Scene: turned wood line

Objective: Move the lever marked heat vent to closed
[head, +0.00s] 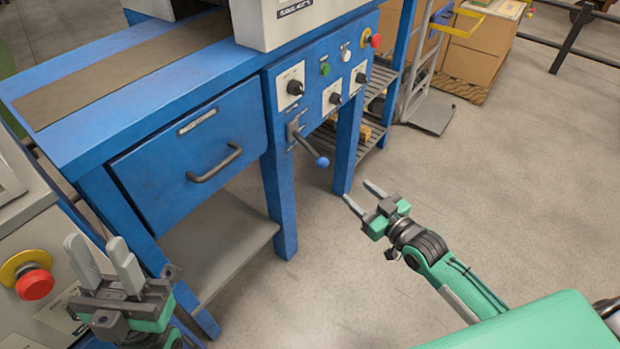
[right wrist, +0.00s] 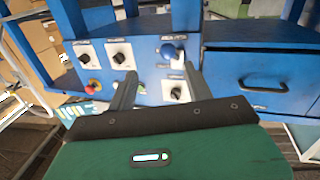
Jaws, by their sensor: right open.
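A lever with a dark arm and a blue ball end (head: 322,162) sticks out from the lower left of the blue machine's control panel (head: 312,98), pointing down and right. Its small label is too small to read. In the right wrist view, which appears turned over, the lever's blue ball (right wrist: 168,51) shows just beyond my fingers. My right gripper (head: 362,196) is open and empty, below and to the right of the ball, not touching it. My left gripper (head: 104,257) is at the lower left, its fingers apart and empty, far from the lever.
Several black knobs (head: 295,87), a green button (head: 325,69) and a red button (head: 376,41) are on the panel. A drawer with a handle (head: 215,163) is left of the lever. A red stop button (head: 35,284) is near my left gripper.

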